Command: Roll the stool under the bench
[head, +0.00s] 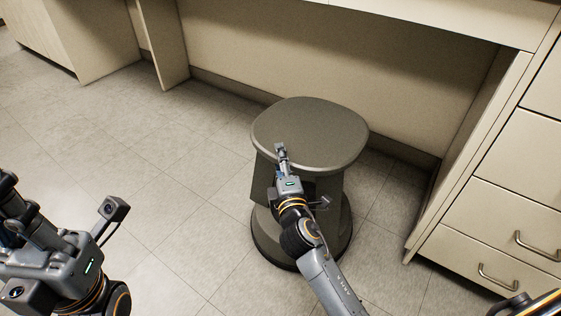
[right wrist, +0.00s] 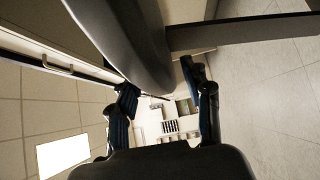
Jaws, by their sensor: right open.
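The grey-green stool (head: 310,125) stands upright on its round base in front of the bench's open knee space. The bench (head: 440,18) spans the top of the head view. My right gripper (head: 281,153) is open at the near edge of the stool's seat and overlaps it in the picture. In the right wrist view the fingers (right wrist: 162,98) are apart and the dark seat (right wrist: 125,40) reaches toward the gap between them. I cannot tell whether they touch it. My left gripper (head: 40,255) is at the lower left, away from the stool; its finger opening is unclear.
A drawer cabinet (head: 500,215) with metal handles bounds the knee space on the right. A panel (head: 163,45) bounds it on the left, with another cabinet (head: 85,40) beyond. The tiled floor (head: 160,195) left of the stool is clear.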

